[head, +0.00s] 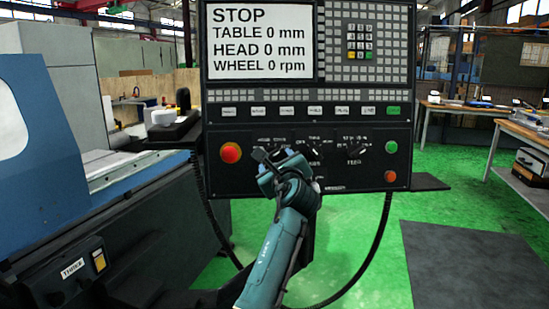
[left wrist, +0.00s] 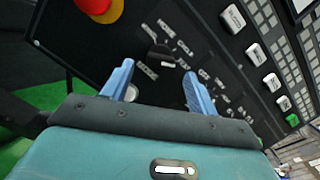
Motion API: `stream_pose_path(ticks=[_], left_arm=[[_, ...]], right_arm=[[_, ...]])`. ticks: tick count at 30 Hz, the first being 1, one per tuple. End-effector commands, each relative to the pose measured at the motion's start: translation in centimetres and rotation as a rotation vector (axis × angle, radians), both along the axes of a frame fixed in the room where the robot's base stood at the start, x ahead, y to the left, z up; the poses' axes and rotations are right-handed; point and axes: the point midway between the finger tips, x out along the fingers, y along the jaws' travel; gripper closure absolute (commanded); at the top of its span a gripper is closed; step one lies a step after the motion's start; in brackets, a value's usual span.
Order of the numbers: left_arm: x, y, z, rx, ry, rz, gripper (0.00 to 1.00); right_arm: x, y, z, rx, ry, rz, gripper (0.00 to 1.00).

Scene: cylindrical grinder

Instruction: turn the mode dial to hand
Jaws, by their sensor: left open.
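The dark control panel (head: 240,178) carries a row of dials below its keys. In the left wrist view a black dial (left wrist: 160,54) with a white mark and printed labels around it lies just ahead of my fingers; I take it for the mode dial, though the labels are too blurred to read. My left gripper (head: 267,157) is in front of the panel's lower left part and hides most of that dial in the head view. In the left wrist view the left gripper (left wrist: 158,85) has its blue fingers apart, with the dial beyond the gap and nothing held. My right gripper is not in view.
A red button (head: 231,152) is left of my left gripper. The middle dial (head: 315,154) and the feed dial (head: 353,148) are to its right. The screen (head: 260,42) reads STOP. A black cable (head: 376,245) loops below the panel.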

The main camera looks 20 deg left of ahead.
Motion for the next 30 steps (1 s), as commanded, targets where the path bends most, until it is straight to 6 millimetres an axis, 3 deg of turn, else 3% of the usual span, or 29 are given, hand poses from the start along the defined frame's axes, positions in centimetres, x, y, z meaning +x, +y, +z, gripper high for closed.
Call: stream_pose_path(ticks=[3,9,20,30], left_arm=[[1.6,0.8,0.0,-0.001,0.001,0.000,0.41],[3.0,1.6,0.0,-0.001,0.000,0.001,0.41],[3.3,1.7,-0.1,-0.002,-0.001,-0.001,0.41],[3.2,1.6,-0.1,-0.002,0.000,0.000,0.69]], right_arm=[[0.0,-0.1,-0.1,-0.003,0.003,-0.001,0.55],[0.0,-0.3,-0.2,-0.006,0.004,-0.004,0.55],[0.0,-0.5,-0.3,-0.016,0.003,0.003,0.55],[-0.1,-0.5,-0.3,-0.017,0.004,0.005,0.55]])
